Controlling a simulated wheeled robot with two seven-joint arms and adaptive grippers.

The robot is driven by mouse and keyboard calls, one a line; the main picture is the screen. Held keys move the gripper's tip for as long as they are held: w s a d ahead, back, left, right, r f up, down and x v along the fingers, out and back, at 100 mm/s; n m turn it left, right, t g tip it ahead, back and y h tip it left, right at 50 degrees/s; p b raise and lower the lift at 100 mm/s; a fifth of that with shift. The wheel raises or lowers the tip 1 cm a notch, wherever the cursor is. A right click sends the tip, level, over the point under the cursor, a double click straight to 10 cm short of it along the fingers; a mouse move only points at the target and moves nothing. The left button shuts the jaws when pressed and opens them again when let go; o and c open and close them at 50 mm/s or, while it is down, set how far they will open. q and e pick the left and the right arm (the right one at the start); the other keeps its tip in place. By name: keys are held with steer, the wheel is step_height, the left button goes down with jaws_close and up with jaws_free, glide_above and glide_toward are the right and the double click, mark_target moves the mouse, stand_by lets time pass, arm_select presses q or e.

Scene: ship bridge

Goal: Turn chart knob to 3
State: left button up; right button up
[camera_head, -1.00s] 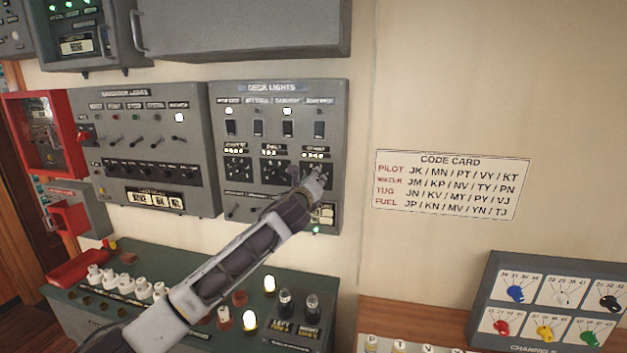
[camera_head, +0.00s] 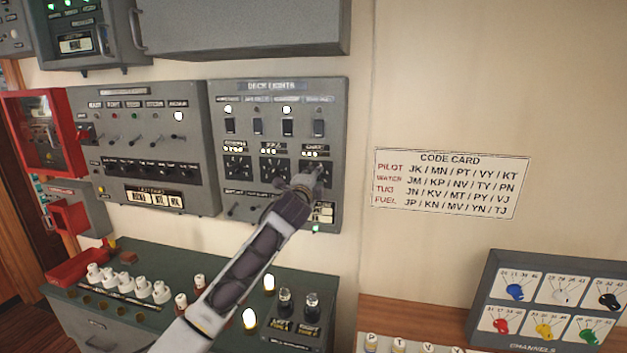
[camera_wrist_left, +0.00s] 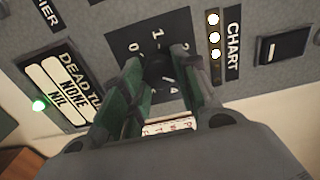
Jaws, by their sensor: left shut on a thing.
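The chart knob (camera_wrist_left: 156,66) is a dark round knob on a black dial plate marked with numbers, in the left wrist view. The CHART label and three lit lamps (camera_wrist_left: 214,38) stand beside it. My left gripper (camera_wrist_left: 158,75) is shut on the knob, one green-padded finger on each side. The fingers hide part of the dial, and I cannot tell the knob's exact setting. In the head view my left gripper (camera_head: 308,180) reaches the right-hand dial of the DECK LIGHTS panel (camera_head: 225,150). My right gripper is not in view.
Two more dials (camera_head: 238,168) sit left of the chart dial, with switches (camera_head: 288,128) above. A code card (camera_head: 450,182) is on the wall to the right. Below are a green console (camera_head: 190,270) with knobs and lamps and a CHANNELS box (camera_head: 548,303).

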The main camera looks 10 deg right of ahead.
arm_select(q)
steer(key=shift+f+n, duration=0.15)
steer(key=shift+n, duration=0.75)
steer(key=o, duration=1)
steer(key=shift+s, duration=0.15)
steer(key=v, duration=1.1)
steer(key=shift+s+a, duration=0.2)
steer(key=shift+s, duration=0.15)
